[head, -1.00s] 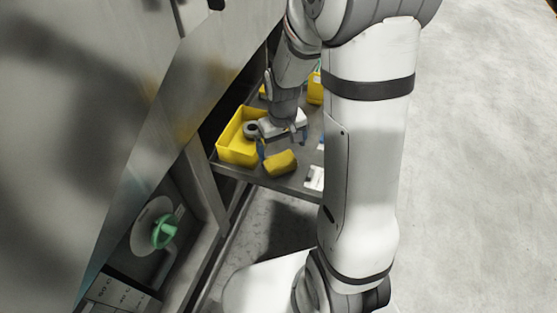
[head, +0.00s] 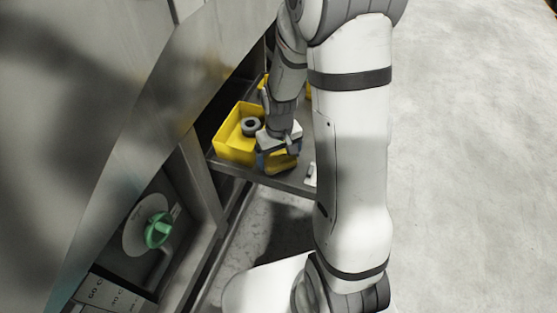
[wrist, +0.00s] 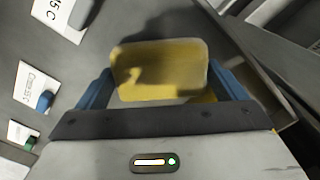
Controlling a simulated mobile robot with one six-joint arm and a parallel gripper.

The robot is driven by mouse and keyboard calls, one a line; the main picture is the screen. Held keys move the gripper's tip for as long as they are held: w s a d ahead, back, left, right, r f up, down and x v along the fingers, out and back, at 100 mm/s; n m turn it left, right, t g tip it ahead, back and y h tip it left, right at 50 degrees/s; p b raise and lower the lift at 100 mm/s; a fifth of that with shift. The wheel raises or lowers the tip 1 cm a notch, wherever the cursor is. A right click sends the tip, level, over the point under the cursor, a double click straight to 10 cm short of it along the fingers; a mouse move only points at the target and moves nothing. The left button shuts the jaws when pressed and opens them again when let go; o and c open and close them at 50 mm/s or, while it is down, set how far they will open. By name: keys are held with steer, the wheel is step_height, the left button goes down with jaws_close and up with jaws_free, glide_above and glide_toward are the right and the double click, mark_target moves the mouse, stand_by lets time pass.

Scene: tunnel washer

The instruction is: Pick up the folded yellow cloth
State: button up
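The folded yellow cloth (head: 281,163) lies on the grey shelf near its front edge, partly hidden by my gripper in the head view. In the wrist view the cloth (wrist: 160,70) lies between the two blue fingers, with a visible space beside the left finger and little on the right. My gripper (head: 277,158) is open and points down over the cloth. In the wrist view my gripper (wrist: 165,88) has its fingers wide apart. I cannot tell whether either finger touches the cloth.
A yellow bin (head: 234,137) with a dark ring (head: 250,126) inside stands left of the cloth. White labelled cards (wrist: 38,85) lie on the shelf (head: 290,183). A green knob (head: 158,229) sits on the machine at the lower left. Open floor lies at right.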

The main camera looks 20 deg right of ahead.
mark_target(279, 157)
steer(key=c, duration=0.4)
steer(key=shift+r, duration=0.1)
step_height(279, 157, up, 10)
steer(key=p, duration=0.4)
steer(key=o, duration=0.5)
steer(key=shift+c, duration=1.5)
